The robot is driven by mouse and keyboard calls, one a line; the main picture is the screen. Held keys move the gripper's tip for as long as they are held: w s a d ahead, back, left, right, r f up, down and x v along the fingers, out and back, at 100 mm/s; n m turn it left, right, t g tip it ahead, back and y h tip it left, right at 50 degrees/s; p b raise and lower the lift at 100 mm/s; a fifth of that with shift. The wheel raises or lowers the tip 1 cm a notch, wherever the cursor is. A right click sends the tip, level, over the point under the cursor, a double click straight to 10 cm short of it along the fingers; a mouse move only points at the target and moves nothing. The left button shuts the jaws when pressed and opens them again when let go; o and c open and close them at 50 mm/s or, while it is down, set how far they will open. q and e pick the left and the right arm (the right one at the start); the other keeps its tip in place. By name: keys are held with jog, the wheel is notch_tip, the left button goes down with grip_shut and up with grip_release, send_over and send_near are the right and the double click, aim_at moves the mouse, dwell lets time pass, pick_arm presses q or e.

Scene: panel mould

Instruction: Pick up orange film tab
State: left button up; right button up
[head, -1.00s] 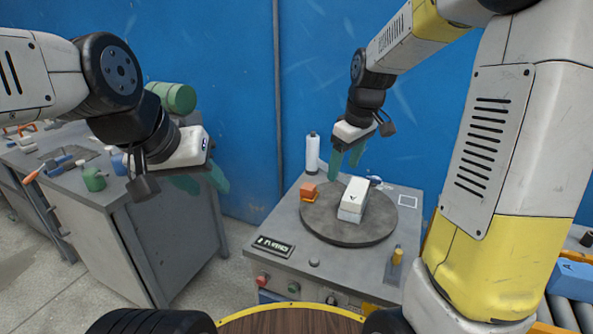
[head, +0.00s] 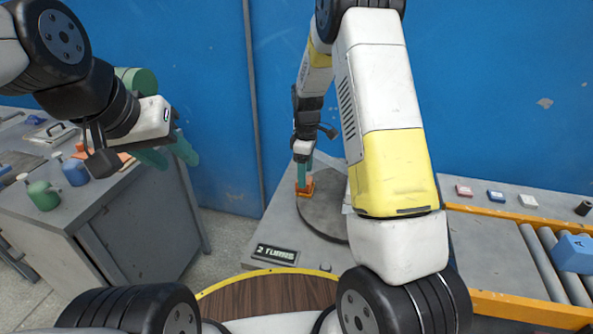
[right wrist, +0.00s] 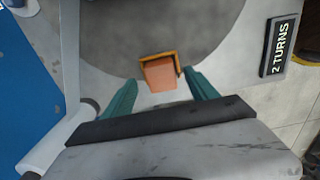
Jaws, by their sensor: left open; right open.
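The orange film tab (head: 304,190) is a small orange block with a brighter orange edge behind and beside it. It stands at the left edge of the round grey turntable (head: 324,213). It also shows in the right wrist view (right wrist: 160,75). My right gripper (head: 304,172) is open just above it, pointing down. In the right wrist view its teal fingers (right wrist: 162,97) lie on either side of the tab, with gaps. Contact cannot be told. My left gripper (head: 172,157) is open and empty, above the grey bench at left.
My right arm hides most of the turntable and the white block on it. A "2 TURNS" sign (head: 276,254) lies at the station's front. A roller conveyor (head: 545,262) with a blue block (head: 574,253) is at right. Green (head: 42,195) and blue (head: 76,172) bottles stand on the left bench.

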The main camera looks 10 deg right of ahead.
notch_tip(320, 180, down, 3)
jog(key=shift+s+f, duration=0.1)
jog(key=shift+c, duration=0.5)
grip_shut()
